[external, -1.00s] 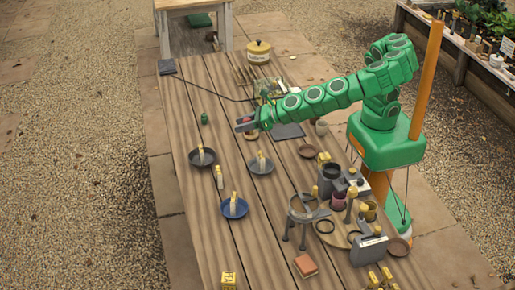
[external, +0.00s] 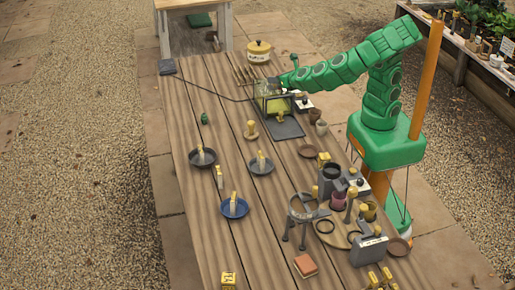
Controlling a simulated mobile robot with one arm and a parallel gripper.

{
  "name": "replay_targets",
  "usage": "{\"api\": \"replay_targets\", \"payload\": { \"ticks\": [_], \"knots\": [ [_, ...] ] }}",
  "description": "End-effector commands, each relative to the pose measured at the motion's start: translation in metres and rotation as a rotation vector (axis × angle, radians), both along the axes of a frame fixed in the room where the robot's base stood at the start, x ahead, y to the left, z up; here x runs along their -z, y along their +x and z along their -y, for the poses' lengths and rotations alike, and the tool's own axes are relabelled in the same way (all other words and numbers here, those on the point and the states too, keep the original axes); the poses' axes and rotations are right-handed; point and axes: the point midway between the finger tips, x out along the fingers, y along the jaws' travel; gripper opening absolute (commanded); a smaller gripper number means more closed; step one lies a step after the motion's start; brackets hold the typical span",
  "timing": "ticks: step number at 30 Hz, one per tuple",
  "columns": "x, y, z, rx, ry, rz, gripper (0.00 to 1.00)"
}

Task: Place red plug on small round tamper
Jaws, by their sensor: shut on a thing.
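My gripper (external: 274,86) is at the far right of the bench, by a clear glass-sided box (external: 269,104). It is shut, and its fingertips are small and partly lost against the box. The red plug cannot be made out clearly now; a small red spot showed at the jaws earlier. A small round wooden piece with an upright yellow handle (external: 251,130) stands left of the dark mat, apart from my gripper. It may be the small round tamper, but I cannot tell for sure. No red thing shows on it.
Dark pans (external: 203,158) and a blue dish (external: 234,208) hold upright yellow-topped pieces. A yellow lidded pot (external: 258,51) stands at the back. A metal tripod (external: 302,210) and crowded cups stand at front right. Bare planks lie along the left side.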

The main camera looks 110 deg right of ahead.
Motion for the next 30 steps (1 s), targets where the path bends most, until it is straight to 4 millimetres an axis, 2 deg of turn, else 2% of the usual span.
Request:
{"api": "replay_targets", "payload": {
  "ticks": [7, 21, 30],
  "knots": [
    [-0.006, -0.03, 0.021, 0.089, 0.002, 0.0, 0.1],
    [0.034, -0.028, 0.02, 0.085, -0.001, -0.004, 0.1],
    [0.047, -0.023, 0.021, 0.087, -0.002, 0.0, 0.1]
  ]
}}
